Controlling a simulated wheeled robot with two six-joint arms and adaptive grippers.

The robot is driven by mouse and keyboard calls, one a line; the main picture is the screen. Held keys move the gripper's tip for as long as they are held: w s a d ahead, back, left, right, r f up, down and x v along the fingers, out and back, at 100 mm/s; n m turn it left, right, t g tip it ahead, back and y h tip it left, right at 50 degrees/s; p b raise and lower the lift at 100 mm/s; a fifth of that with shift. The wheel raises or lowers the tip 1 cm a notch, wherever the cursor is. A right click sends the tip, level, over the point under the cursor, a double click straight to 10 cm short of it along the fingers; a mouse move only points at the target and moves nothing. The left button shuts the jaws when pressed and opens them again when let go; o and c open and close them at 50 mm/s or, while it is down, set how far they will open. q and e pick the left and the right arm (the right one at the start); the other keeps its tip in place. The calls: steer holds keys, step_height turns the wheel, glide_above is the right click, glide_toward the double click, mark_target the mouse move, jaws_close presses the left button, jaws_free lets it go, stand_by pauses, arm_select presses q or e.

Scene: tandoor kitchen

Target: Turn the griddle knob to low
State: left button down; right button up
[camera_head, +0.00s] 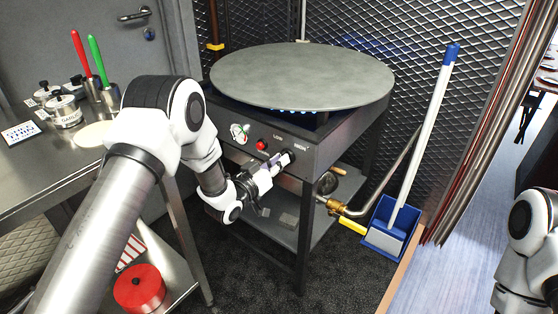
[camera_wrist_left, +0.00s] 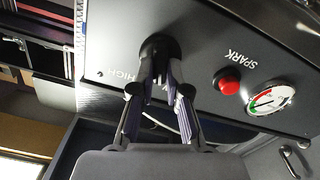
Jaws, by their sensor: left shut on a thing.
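The round grey griddle (camera_head: 300,72) tops a dark metal stand with a front control panel (camera_head: 325,142). The griddle knob (camera_wrist_left: 158,45) is black and round in the left wrist view, beside the word HIGH. The knob's pointer is not clear. My right gripper is outside the views; only that arm shows at the right edge.
A red spark button (camera_head: 261,145) and a dial gauge (camera_head: 240,132) sit left of the knob. A steel table (camera_head: 55,165) with pots and utensils stands at the left. A brass valve and gas pipe (camera_head: 340,208) run below right, near a blue dustpan (camera_head: 383,243).

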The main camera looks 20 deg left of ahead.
arm_select(q)
steer(key=shift+f+n, duration=0.1)
steer(key=shift+n, duration=1.5)
steer(key=c, duration=1.2)
jaws_free()
steer(key=shift+o, duration=0.2)
steer(key=v, duration=1.2)
